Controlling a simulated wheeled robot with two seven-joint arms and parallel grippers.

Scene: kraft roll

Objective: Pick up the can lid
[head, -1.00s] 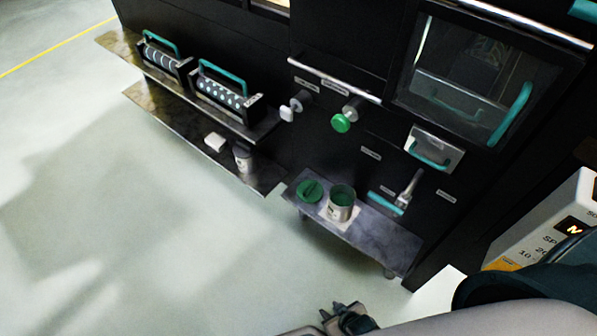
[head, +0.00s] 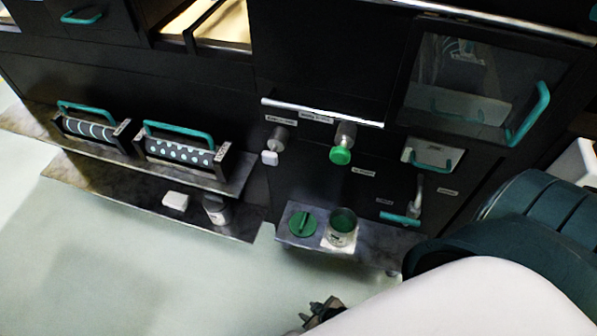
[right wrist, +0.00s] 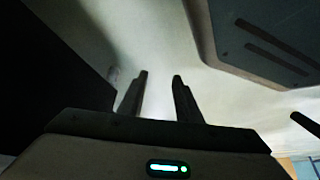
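The can lid (head: 302,223) is a round green disc with a raised grip bar across it. It lies on the low metal shelf (head: 293,241), just left of the open can (head: 341,228), which is green inside. My right gripper (head: 318,312) shows at the bottom of the head view, below and apart from the shelf, partly hidden by my own arm. In the right wrist view the fingers of my right gripper (right wrist: 160,75) are spread apart with nothing between them. My left gripper is out of view.
A brush with a teal part (head: 400,218) hangs right of the can. A green knob (head: 341,155) sticks out above the shelf. Two patterned rollers with teal handles (head: 180,148) stand on the left shelf. A white block (head: 175,201) lies beneath. The floor at lower left is clear.

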